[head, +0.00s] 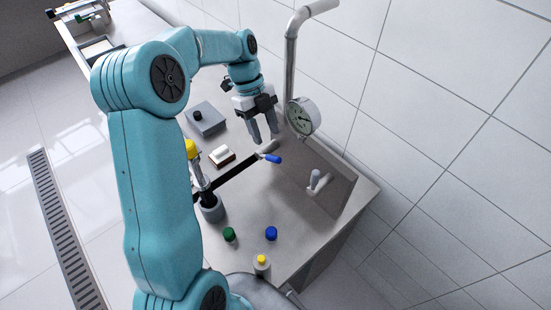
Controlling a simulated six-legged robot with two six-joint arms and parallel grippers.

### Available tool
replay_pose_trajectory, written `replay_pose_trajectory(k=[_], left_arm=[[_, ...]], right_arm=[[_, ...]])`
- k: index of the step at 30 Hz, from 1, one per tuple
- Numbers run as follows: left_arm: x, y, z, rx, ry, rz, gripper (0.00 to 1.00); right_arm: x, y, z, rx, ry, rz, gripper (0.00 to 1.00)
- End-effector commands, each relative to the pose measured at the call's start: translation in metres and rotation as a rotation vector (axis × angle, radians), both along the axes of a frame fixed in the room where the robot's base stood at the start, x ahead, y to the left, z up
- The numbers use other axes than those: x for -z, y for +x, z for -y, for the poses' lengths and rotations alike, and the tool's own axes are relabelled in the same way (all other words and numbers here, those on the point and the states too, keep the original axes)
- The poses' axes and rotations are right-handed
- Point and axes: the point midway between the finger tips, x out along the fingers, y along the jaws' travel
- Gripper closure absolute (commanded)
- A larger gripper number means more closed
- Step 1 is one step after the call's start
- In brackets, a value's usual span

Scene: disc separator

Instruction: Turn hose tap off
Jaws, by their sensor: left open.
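A small tap-like fitting with a blue lever handle (271,158) sits on the grey bench; I take it to be the hose tap. A grey cylindrical piece (267,146) is beside the handle, and I cannot tell how they join. My left gripper (264,139) points down above and slightly left of the blue handle. Its two fingers are apart, with nothing seen between them, and they look clear of the handle. My right gripper is not in view.
A pressure gauge (302,118) on a vertical pipe (291,65) stands close right of my left gripper. A grey upright fitting (318,180) is to the right. A yellow-topped post (192,149), green cap (229,233) and blue cap (271,233) stand on the bench (265,205).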

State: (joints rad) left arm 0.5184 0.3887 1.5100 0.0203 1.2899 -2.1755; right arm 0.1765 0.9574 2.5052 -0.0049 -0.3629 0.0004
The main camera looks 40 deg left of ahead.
Motion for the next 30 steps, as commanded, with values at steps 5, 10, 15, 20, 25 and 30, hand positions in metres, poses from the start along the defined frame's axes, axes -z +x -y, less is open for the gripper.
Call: replay_pose_trajectory(k=[5, 10, 15, 20, 25, 30], left_arm=[[0.039, -0.003, 0.019, 0.003, -0.004, -0.007, 0.53], [0.073, -0.003, 0.032, 0.001, -0.003, -0.006, 0.53], [0.095, -0.002, 0.039, 0.001, -0.003, -0.004, 0.53], [0.104, -0.001, 0.041, 0.0, -0.002, -0.002, 0.53], [0.105, 0.0, 0.04, -0.001, -0.001, -0.001, 0.53], [0.104, 0.0, 0.04, 0.001, -0.001, -0.002, 0.86]], right_arm=[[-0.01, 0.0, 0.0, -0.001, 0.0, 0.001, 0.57], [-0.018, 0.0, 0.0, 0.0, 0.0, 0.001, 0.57], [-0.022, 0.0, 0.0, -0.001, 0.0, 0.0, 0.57], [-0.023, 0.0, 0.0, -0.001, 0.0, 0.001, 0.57], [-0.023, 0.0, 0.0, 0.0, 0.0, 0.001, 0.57], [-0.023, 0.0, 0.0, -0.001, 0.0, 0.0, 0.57]])
